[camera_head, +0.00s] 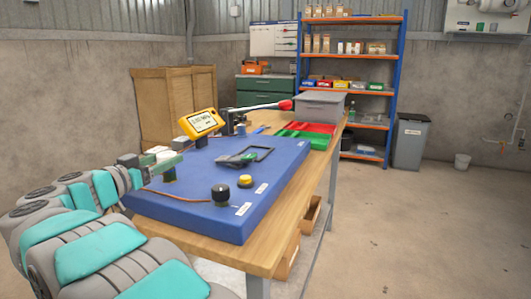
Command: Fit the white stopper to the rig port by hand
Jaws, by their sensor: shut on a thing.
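My gripper (158,158) is at the left end of the blue rig board (185,208), with my grey and teal arm reaching in from the lower left. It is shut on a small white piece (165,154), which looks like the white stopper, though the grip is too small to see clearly. I cannot tell which fitting is the rig port, or whether the white piece touches one.
A yellow meter (201,123) stands behind the gripper. A black knob (221,194) and yellow button (245,181) are on the board's front part. A dark frame (255,155) lies on it. Red and green trays and a grey bin (320,107) are farther back on the wooden table.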

